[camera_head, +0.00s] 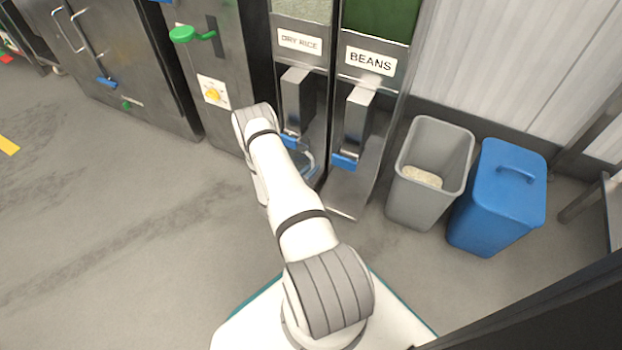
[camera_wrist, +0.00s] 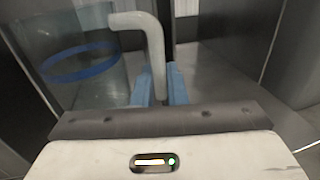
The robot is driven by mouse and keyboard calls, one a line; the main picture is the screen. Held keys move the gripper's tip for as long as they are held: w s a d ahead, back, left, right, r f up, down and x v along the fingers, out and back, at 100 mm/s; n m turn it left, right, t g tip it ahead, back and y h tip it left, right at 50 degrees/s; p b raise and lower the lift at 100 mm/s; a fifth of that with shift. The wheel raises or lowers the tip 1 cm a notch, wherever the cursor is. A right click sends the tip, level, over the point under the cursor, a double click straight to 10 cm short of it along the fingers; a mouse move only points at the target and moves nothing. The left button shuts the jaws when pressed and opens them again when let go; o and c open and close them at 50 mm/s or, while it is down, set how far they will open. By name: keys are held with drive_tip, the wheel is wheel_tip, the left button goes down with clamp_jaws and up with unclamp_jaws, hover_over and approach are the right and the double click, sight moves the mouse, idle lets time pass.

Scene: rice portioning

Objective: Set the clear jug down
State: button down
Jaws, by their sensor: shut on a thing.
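The clear jug (camera_wrist: 85,85) fills the left of the wrist view. It is see-through, with a blue band around it and a pale grey handle (camera_wrist: 152,45). My gripper (camera_wrist: 161,84) has its blue fingers on both sides of the lower handle and is shut on it. In the head view, part of the jug (camera_head: 307,160) shows below the dry rice dispenser (camera_head: 298,90), beside my arm. My arm hides the rest of it and my gripper there. I cannot tell whether the jug's base touches the surface under it.
The beans dispenser (camera_head: 358,110) stands just right of the dry rice one. A grey bin (camera_head: 410,200) with some pale contents and a lidded blue bin (camera_head: 497,205) stand further right. A steel cabinet (camera_head: 130,75) is at the left. The floor (camera_head: 120,230) at the left is clear.

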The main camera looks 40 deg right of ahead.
wheel_tip(320, 180, down, 4)
drive_tip(key=b, duration=0.2)
drive_tip(key=shift+w+d+f+b, duration=0.15)
drive_tip(key=shift+f+b, duration=0.1)
drive_tip(key=shift+b, duration=0.15)
drive_tip(key=shift+r, duration=0.1)
drive_tip(key=c, duration=1.5)
unclamp_jaws()
drive_tip(key=shift+o, duration=0.2)
